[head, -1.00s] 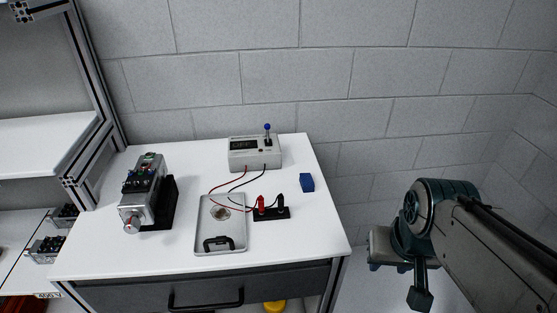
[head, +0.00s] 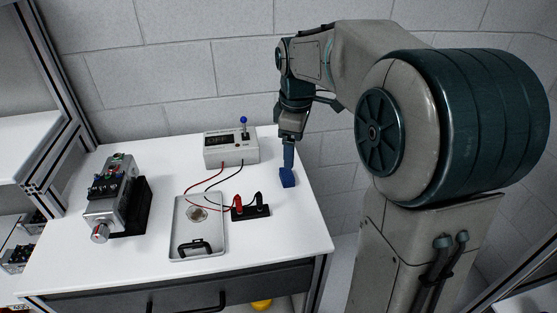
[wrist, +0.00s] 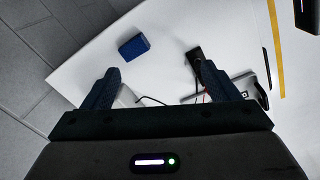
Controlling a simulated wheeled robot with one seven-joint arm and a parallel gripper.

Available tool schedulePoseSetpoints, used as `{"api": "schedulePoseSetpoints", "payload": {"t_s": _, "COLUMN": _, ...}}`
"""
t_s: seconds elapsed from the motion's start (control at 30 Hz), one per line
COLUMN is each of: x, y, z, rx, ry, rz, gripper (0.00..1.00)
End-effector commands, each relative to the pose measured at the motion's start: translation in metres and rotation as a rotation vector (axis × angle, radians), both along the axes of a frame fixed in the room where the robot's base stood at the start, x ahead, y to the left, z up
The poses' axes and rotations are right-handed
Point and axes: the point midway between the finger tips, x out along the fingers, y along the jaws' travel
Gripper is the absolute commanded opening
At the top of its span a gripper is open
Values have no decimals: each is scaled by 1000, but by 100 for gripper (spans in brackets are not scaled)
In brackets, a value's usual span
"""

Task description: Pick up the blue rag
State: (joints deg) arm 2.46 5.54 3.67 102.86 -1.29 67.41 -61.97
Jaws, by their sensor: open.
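The blue rag (head: 287,179) is a small, block-shaped folded piece lying on the right part of the white table. It also shows in the wrist view (wrist: 134,47), beyond my fingertips and left of the middle. My gripper (head: 288,158) points down just above the rag in the head view. In the wrist view my gripper (wrist: 163,78) has its two dark blue fingers wide apart with nothing between them gripped. Whether a fingertip touches the rag cannot be told from the head view.
A black terminal block (head: 250,211) with red and black plugs sits left of the rag, wired to a grey meter box (head: 231,147). A metal tray (head: 197,252) lies farther left, and a servo motor unit (head: 112,200) beyond. The table's right edge is close to the rag.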

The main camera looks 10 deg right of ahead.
Motion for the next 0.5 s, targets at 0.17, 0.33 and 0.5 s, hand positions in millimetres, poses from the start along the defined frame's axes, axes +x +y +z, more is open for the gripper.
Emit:
{"api": "schedulePoseSetpoints", "payload": {"t_s": 0.17, "x": 52, "y": -2, "z": -11, "rx": -7, "ry": 51, "rz": 281, "gripper": 82}}
{"api": "schedulePoseSetpoints", "payload": {"t_s": 0.33, "x": 75, "y": -3, "z": -18, "rx": -4, "ry": 72, "rz": 426, "gripper": 82}}
{"api": "schedulePoseSetpoints", "payload": {"t_s": 0.5, "x": 79, "y": -4, "z": -34, "rx": -3, "ry": 80, "rz": 465, "gripper": 82}}
